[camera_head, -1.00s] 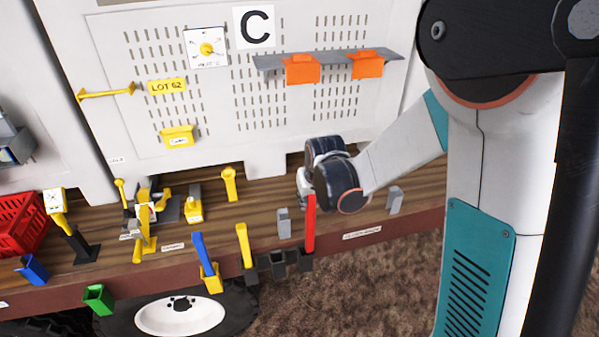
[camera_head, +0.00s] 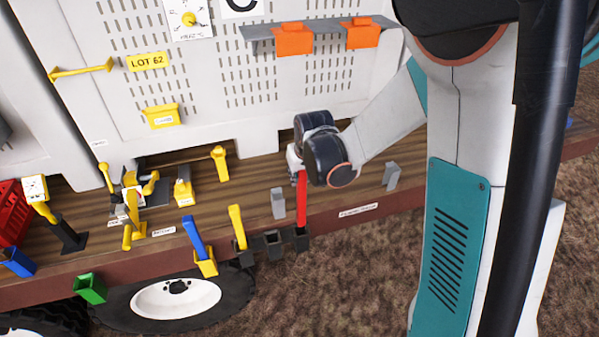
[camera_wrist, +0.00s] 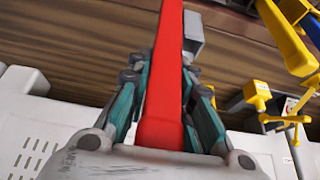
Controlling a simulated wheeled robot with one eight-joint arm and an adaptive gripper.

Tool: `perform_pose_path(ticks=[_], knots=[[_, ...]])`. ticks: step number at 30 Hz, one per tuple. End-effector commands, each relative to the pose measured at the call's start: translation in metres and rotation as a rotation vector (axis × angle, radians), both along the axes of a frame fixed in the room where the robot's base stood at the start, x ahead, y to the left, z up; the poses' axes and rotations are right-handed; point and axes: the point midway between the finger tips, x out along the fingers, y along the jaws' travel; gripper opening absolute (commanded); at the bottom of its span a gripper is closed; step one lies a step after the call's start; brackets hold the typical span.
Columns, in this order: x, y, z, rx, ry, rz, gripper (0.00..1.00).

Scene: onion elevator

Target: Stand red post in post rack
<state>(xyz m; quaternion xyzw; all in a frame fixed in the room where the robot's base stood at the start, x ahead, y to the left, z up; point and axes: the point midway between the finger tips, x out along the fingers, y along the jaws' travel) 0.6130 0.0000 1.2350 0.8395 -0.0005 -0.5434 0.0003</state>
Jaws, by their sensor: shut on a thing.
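The red post (camera_head: 301,205) is upright in the head view. My gripper (camera_head: 297,172) is shut on its upper part. In the wrist view the red post (camera_wrist: 168,70) runs between the two fingers of my gripper (camera_wrist: 165,85). The post rack (camera_head: 273,245) is a short row of dark square sockets at the bench's front edge. The post's lower end is at the mouth of the rightmost socket (camera_head: 301,240); how deep it sits inside I cannot tell. A yellow post (camera_head: 237,222) stands tilted in the leftmost socket. The middle socket looks empty.
A blue post (camera_head: 194,237) leans in a yellow holder (camera_head: 206,264) left of the rack. Grey blocks (camera_head: 278,204) (camera_head: 391,177) stand on the bench behind and to the right. A green holder (camera_head: 90,288) hangs at the front edge. A pegboard panel (camera_head: 250,88) rises behind.

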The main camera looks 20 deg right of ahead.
Motion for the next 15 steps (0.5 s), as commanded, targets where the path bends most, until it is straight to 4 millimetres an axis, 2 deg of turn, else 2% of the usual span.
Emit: perform_pose_path(ticks=[15], knots=[[0.0001, 0.0000, -0.0038, 0.000, 0.000, 0.000, 0.00]])
